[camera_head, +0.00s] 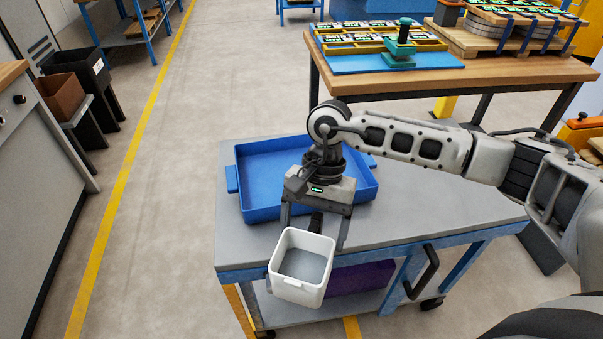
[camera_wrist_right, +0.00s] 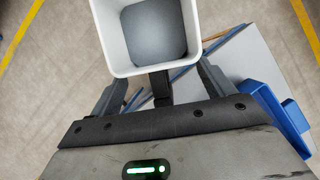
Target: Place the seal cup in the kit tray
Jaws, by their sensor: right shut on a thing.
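The seal cup (camera_head: 301,268) is a white, square, open-topped cup with a grey inside floor; it looks empty. My right gripper (camera_head: 314,230) is shut on it, at the side nearer the cart. The cup hangs at the cart's front edge, in front of the tray. In the right wrist view the cup (camera_wrist_right: 152,38) is at the top, between the fingers of the right gripper (camera_wrist_right: 160,80). The kit tray (camera_head: 258,212) is blue and shallow and lies on the cart top; my arm hides part of it. Its visible floor is bare. My left gripper is not in view.
The grey-topped cart (camera_head: 440,205) has free room right of the tray. Its black handle (camera_head: 424,272) is at the front right, and a purple bin (camera_head: 360,279) is on its lower shelf. A wooden workbench (camera_head: 485,75) with a blue board and yellow racks stands behind.

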